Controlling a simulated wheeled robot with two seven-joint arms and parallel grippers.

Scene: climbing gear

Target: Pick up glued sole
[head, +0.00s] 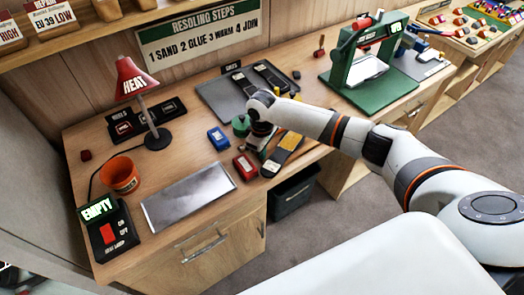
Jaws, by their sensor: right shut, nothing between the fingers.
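My right gripper (261,132) points down over the middle of the workbench, seen mostly from above and behind its wrist. It is shut and empty. Two dark soles lie side by side on a grey mat (215,97) just behind the gripper, one at the left (243,82) and one at the right (271,77). A long dark piece with yellow-orange parts (283,153) lies in front of and right of the gripper, partly under the wrist. I cannot tell from this view which sole has glue on it. My left gripper is not in view.
A red block (245,167), a blue block (218,138) and a green round item (241,125) stand close to the gripper. A red heat lamp (134,80), an orange pot (120,175) and a metal plate (188,196) are at left. A green press (352,68) stands at right.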

